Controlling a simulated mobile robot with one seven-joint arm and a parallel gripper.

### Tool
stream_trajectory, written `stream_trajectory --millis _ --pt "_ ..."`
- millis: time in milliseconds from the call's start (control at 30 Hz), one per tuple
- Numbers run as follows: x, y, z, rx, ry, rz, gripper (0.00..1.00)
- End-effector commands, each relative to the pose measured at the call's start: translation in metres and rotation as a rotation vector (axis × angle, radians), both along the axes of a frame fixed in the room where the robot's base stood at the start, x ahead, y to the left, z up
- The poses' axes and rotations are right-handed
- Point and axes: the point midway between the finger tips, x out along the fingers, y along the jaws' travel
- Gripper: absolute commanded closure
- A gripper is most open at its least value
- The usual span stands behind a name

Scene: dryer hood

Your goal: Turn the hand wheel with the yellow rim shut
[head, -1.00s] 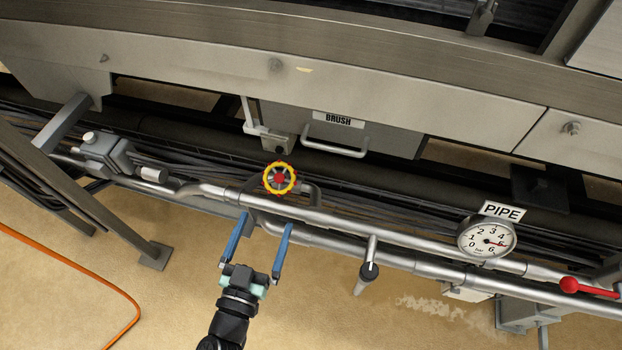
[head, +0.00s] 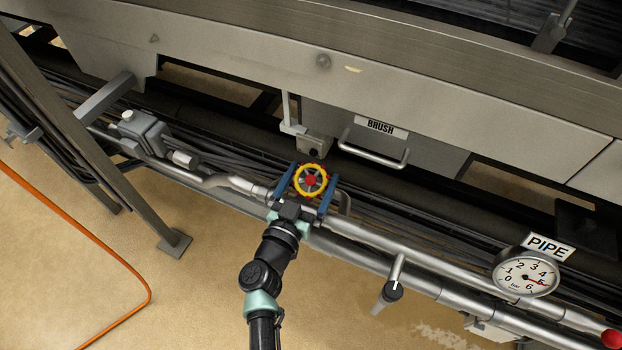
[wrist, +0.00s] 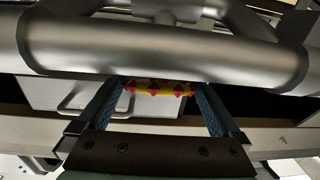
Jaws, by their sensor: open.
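The hand wheel (head: 311,181) has a yellow rim and a red hub and sits on the metal pipe run in the head view. My gripper (head: 308,184) is open, with one blue finger on each side of the wheel. In the wrist view the wheel's yellow and red edge (wrist: 158,88) shows between the fingertips of my gripper (wrist: 158,92). I cannot tell whether the fingers touch the rim. The wheel's lower side is partly hidden by the gripper body in the head view.
A drawer marked BRUSH (head: 376,125) with a bar handle is behind the wheel. A gauge (head: 525,277) under a PIPE sign, a small lever (head: 392,291) and a red handle (head: 612,340) lie to the right. Thick pipes (wrist: 160,45) cross close to the gripper.

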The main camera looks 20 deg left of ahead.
Motion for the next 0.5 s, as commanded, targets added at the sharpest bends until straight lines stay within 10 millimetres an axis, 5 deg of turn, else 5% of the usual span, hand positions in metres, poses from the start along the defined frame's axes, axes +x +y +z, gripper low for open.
stream_trajectory --millis 233,500 --pt "0.0007 -0.0004 0.0001 0.0 0.0 -0.001 0.0" --pt "0.0004 -0.0004 0.0001 0.0 0.0 -0.001 0.49"
